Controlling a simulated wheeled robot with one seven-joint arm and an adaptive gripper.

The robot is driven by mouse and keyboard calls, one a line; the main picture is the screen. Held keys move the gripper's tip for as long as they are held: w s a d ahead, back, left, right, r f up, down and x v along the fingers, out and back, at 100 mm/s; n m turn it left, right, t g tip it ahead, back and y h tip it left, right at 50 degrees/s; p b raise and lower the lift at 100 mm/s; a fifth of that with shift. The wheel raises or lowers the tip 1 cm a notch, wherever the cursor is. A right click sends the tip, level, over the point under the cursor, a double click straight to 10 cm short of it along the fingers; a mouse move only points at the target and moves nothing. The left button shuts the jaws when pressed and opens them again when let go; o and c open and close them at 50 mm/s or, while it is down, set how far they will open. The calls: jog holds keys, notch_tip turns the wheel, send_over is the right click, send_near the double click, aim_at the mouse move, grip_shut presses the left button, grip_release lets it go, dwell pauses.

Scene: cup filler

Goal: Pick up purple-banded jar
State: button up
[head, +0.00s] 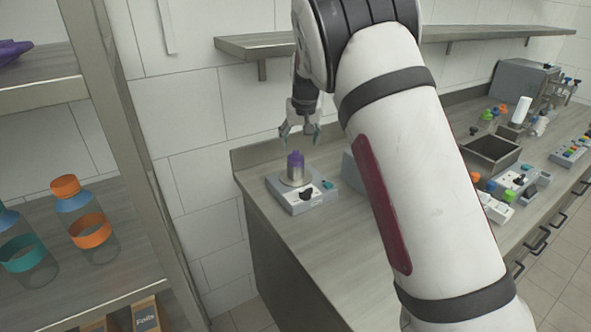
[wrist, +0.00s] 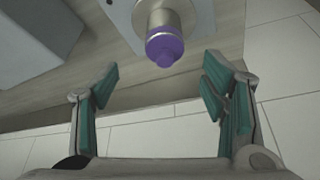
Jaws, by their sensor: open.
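The purple-banded jar (head: 295,169) is a small metallic cylinder with a purple top. It stands upright on a grey scale-like device (head: 301,199) at the near left corner of the counter. My gripper (head: 299,131) is above the jar in the head view, apart from it. In the wrist view my gripper (wrist: 160,90) is open and empty, its teal-padded fingers spread wide. There the jar (wrist: 165,46) shows at the top middle, just beyond the fingertips and between their lines. My arm hides part of the counter behind it.
A shelf rack on the left holds an orange-banded bottle (head: 83,213) and a teal-banded bottle (head: 22,246). A wall shelf (head: 255,45) hangs behind the arm. A metal bin (head: 492,153) and several small coloured items stand farther right. The counter front beside the device is bare.

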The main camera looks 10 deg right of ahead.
aim_at(296, 159)
jog(key=x, duration=0.6)
jog(key=shift+a+p+x, duration=0.15)
jog(key=shift+p+x, duration=0.05)
jog(key=shift+x, duration=1.15)
jog(key=shift+a+p+x, duration=0.15)
jog(key=shift+a+x, duration=0.05)
jog(key=shift+x, duration=1.1)
jog(key=shift+s+f, duration=0.1)
jog(key=shift+s, duration=0.05)
jog(key=c, duration=1.3)
